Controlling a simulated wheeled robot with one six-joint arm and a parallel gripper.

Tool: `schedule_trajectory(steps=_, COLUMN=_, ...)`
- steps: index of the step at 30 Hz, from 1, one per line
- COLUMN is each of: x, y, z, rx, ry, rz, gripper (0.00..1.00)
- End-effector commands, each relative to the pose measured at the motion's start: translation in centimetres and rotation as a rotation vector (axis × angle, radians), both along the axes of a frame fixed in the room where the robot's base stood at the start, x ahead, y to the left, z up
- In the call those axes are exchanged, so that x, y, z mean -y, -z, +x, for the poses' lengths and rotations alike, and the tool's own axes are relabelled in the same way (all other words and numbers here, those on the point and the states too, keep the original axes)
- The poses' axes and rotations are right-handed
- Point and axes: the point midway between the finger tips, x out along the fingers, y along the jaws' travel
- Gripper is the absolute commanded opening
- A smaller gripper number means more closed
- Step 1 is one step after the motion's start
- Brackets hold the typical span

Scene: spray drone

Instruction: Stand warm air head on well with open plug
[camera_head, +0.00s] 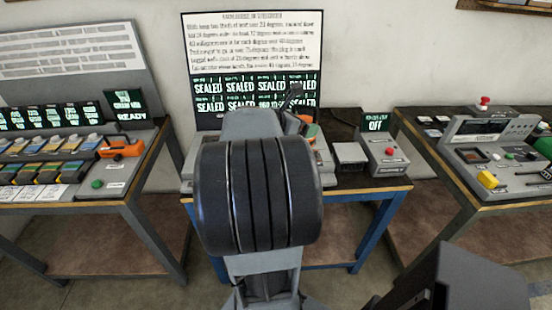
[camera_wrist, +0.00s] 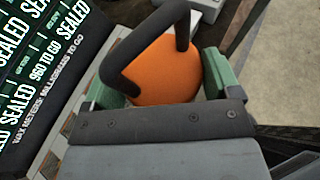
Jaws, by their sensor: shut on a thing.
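The warm air head, as I take it, is a rounded orange body (camera_wrist: 165,70) with a dark bent handle. It sits between the green fingers of my gripper (camera_wrist: 162,82), which is shut on it. In the head view a bit of the orange body (camera_head: 311,131) shows past my arm, over the middle bench. The status screen (camera_head: 212,87) behind reads SEALED in several cells; one cell reads as a figure "TO GO", seen also in the wrist view (camera_wrist: 42,92). The wells and their plugs are hidden behind my arm and gripper, so I cannot tell which plug is open.
The left bench holds several coloured blocks, an orange tool (camera_head: 121,148) and a READY display (camera_head: 125,105). The right bench (camera_head: 500,197) holds a control panel.

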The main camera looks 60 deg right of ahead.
Motion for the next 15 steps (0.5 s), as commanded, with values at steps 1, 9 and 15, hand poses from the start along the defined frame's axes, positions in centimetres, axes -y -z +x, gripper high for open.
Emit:
schedule_trajectory(steps=1, x=0.2, y=-0.4, z=-1.0, rx=0.000, ry=0.030, rz=-0.003, gripper=0.42)
schedule_trajectory(steps=9, x=1.0, y=0.4, z=-0.3, rx=-0.003, ry=0.082, rz=0.000, gripper=0.42)
schedule_trajectory(steps=15, x=2.0, y=2.4, z=4.5, rx=-0.004, ry=0.082, rz=0.000, gripper=0.42)
